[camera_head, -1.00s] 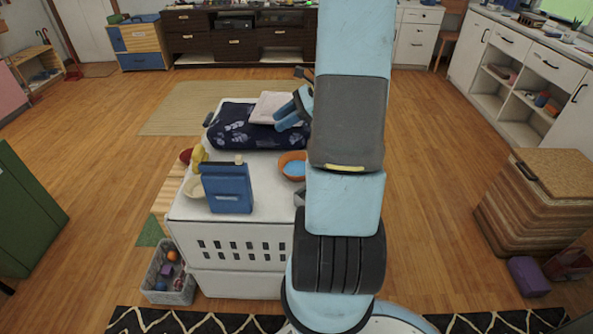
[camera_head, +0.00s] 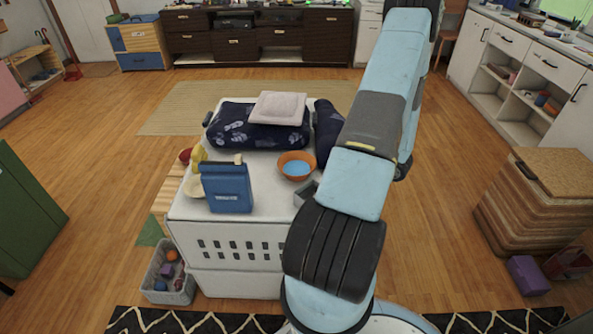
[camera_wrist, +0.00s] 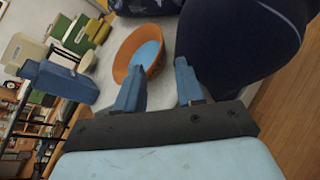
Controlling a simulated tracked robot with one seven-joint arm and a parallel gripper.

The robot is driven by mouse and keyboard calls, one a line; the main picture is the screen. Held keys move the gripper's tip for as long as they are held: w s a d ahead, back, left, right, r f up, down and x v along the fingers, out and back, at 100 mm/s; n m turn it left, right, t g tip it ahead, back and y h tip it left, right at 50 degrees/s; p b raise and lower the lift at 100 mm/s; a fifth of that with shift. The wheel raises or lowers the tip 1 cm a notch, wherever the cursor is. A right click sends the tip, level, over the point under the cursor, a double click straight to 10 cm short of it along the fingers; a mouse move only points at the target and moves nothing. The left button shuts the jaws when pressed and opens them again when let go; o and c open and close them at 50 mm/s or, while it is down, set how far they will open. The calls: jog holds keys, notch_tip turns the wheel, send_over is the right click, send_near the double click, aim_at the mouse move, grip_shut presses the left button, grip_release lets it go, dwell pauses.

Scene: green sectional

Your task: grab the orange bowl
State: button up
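The orange bowl (camera_head: 297,179) with a blue inside stands upright on the white slotted unit in the head view. In the wrist view, the orange bowl (camera_wrist: 122,62) is just beyond my gripper's fingertips, mostly toward the left finger. My gripper (camera_wrist: 159,67) is open, with two blue fingers spread and nothing between them. The fingers appear apart from the bowl.
Dark patterned cushions (camera_head: 258,132) and a folded pale cloth (camera_head: 277,107) lie behind. A large dark rounded thing (camera_wrist: 242,40) is close to my right finger.

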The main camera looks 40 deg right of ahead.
aim_at(311, 156)
jog(key=x, duration=1.3)
jog(key=shift+w+a+f, duration=0.1)
jog(key=shift+w+f, duration=0.15)
jog(key=shift+c, duration=0.2)
grip_shut()
